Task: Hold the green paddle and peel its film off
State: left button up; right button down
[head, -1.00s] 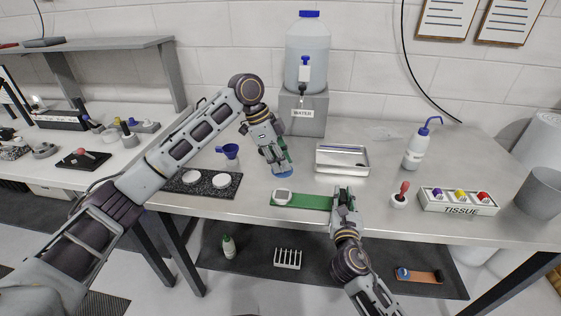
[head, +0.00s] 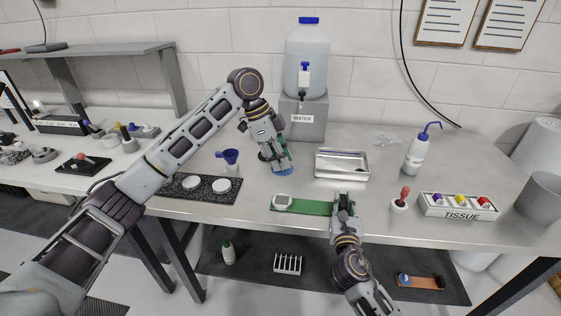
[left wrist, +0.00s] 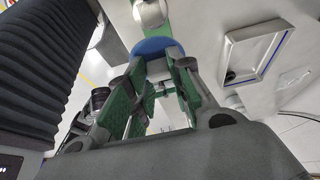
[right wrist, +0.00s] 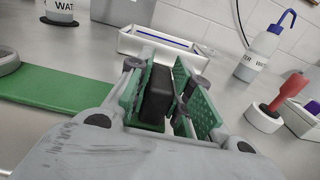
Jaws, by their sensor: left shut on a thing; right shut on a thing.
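The green paddle (head: 308,208) lies level at the front of the bench, with a pale, round-faced mirror piece (head: 283,201) at its left end. My right gripper (head: 345,205) is shut on the paddle's dark grip block, which shows between the fingers in the right wrist view (right wrist: 157,95). My left gripper (head: 276,156) is shut on a thin blue film (head: 284,169), up and behind the paddle and apart from it. The film also shows at the fingertips in the left wrist view (left wrist: 153,47). The fingers hide part of the film and of the paddle's right end.
A metal tray (head: 342,172) lies behind the paddle. A water jug (head: 307,60) stands at the back. A speckled board with white discs (head: 175,190) and a blue funnel (head: 230,156) are at left. A red-handled stamp (head: 400,203) and tissue box (head: 458,208) are at right.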

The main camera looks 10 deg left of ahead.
pick_arm(q)
jog(key=shift+r, duration=1.15)
pick_arm(e)
jog(key=c, duration=1.2)
grip_release()
jog(key=shift+s, duration=0.1)
jog(key=s, duration=1.1)
jog(key=shift+s+d, duration=0.2)
jog(key=shift+s, duration=0.15)
jog(key=shift+s, duration=0.1)
